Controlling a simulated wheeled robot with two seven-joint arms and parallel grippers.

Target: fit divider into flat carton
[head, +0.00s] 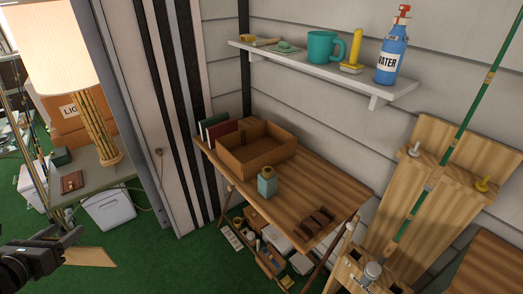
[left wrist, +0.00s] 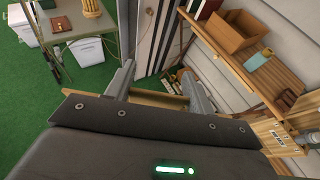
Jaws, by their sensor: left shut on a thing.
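The flat carton (head: 257,150) is an open brown box on the wooden table by the wall. It looks empty inside; it also shows at the upper right of the left wrist view (left wrist: 234,32). My left gripper (head: 72,246) is at the lower left of the head view, well away from the carton. It is shut on the divider (head: 93,257), a thin tan panel. In the left wrist view the divider (left wrist: 150,99) lies across between the two fingers, partly hidden by the gripper body. My right gripper is not in view.
On the table (head: 325,185) are upright books (head: 218,130), a teal jar (head: 267,182) and a dark brown slotted piece (head: 315,222). A wall shelf (head: 325,70) with a mug and bottle hangs above. Rods and boards stand at right. Green floor is open between gripper and table.

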